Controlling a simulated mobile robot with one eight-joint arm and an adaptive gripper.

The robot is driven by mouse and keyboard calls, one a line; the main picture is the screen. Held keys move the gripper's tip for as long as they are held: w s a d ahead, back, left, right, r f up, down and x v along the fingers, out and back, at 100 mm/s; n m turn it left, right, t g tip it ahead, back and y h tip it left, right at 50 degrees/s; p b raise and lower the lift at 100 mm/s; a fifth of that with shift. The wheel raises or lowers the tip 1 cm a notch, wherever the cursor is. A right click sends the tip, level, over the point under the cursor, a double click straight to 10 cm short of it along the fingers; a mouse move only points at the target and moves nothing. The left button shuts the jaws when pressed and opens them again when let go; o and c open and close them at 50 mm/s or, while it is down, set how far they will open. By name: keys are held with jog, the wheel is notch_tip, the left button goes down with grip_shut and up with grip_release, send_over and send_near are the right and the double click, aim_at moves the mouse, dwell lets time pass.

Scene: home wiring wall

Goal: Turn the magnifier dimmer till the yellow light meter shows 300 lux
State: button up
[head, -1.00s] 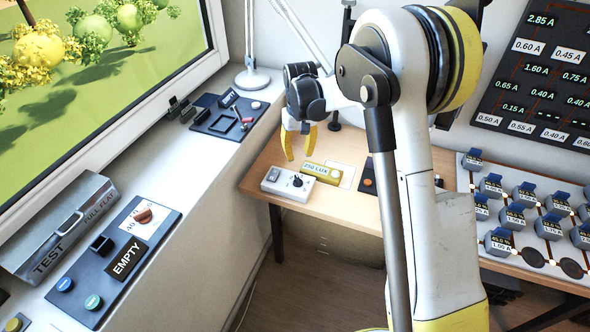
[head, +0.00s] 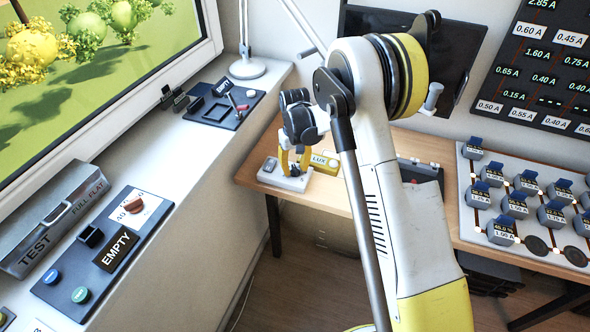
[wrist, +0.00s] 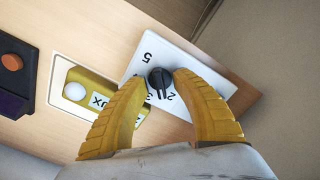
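The magnifier dimmer is a white box (head: 288,182) on the wooden desk, with a black knob (wrist: 160,82) and printed numbers, 5 and 2 among them. My gripper (head: 294,169) is over the dimmer. In the wrist view its yellow fingers (wrist: 157,79) stand apart, one on either side of the knob, with small gaps seeming to show. The yellow light meter (head: 325,163) lies beside the dimmer; it also shows in the wrist view (wrist: 84,78). Only part of "LUX" reads; my gripper hides its number.
A dark panel with an orange knob (wrist: 12,62) lies past the meter. The windowsill (head: 190,150) with switch panels runs along the left. A lamp base (head: 247,68) stands at its far end. A board of blue-topped modules (head: 500,205) is on the right.

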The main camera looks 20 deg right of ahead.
grip_shut()
jog(key=shift+m, duration=3.4)
grip_release()
